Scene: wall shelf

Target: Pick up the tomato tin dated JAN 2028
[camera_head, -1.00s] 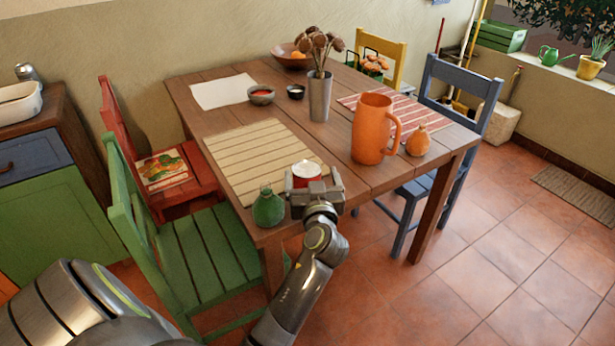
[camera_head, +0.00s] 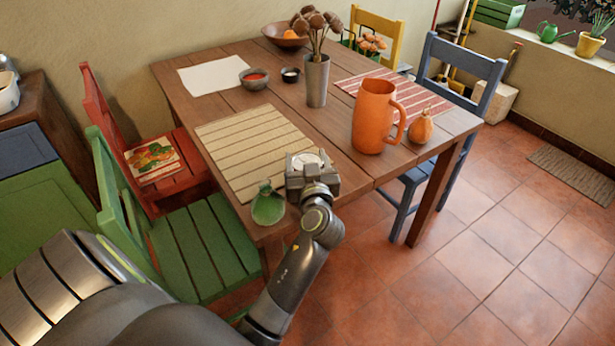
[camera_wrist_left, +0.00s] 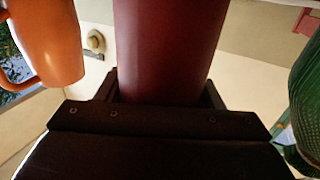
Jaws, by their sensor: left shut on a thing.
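My left gripper (camera_head: 312,165) is over the near end of the wooden table (camera_head: 345,165). It is shut on a tin whose pale round top (camera_head: 308,158) shows between the jaws in the head view. In the left wrist view the red side of the tin (camera_wrist_left: 165,50) stands between the fingers. No date or label text can be read on it. The gripper hides most of the tin in the head view, and I cannot tell whether its base touches the table. My right gripper is out of view.
A green bottle (camera_head: 268,206) is close left of my gripper at the table's edge. An orange jug (camera_head: 373,117) and an orange gourd (camera_head: 421,128) stand to the right. A striped mat (camera_head: 245,140) lies behind. A metal vase (camera_head: 317,85) holds dried stems.

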